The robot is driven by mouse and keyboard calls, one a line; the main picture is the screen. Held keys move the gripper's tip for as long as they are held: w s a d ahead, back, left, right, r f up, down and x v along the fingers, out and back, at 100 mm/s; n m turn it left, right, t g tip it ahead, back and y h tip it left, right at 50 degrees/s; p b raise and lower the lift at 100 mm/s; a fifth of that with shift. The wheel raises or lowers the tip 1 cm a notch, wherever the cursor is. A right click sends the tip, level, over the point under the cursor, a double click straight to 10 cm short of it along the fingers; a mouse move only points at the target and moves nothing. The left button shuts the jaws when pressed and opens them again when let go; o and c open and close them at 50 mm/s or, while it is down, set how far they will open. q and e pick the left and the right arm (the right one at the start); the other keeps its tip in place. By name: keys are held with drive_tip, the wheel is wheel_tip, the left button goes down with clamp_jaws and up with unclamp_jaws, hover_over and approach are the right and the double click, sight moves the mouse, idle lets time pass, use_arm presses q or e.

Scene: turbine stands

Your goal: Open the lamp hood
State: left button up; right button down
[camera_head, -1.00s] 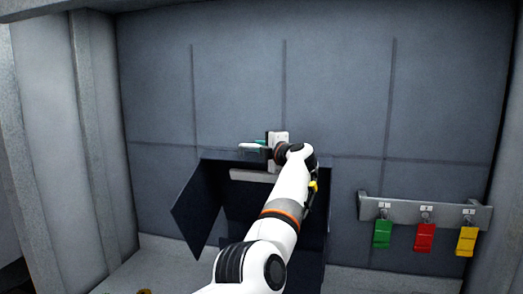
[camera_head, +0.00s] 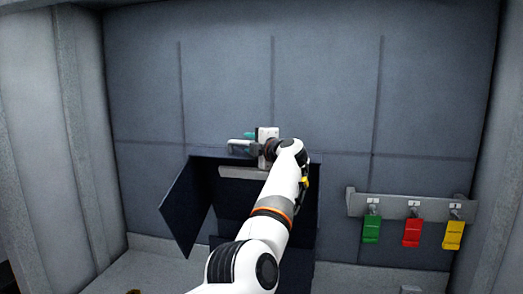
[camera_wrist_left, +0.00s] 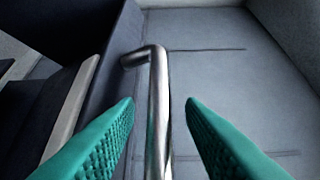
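My left gripper (camera_head: 246,141) is in front of the grey wall, above the dark box, in the head view. In the left wrist view its two teal fingers (camera_wrist_left: 160,105) stand apart, one on each side of a bent metal handle bar (camera_wrist_left: 158,100). I see a gap between the bar and each fingertip, so the gripper is open around it. I cannot tell for sure which part the bar belongs to, and no lamp hood is clearly recognisable. My right gripper is in neither view.
The dark box (camera_head: 232,195) has a flap (camera_head: 184,208) swung out on its left; my left arm hides part of the box. At right, a grey rail (camera_head: 355,203) bears green (camera_head: 371,230), red (camera_head: 412,233) and yellow (camera_head: 454,235) tags. The upper wall is bare.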

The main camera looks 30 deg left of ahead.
use_arm(q)
drive_tip(key=b+v, duration=0.6)
drive_tip(key=v, duration=0.5)
drive_tip(key=shift+d+f, duration=0.15)
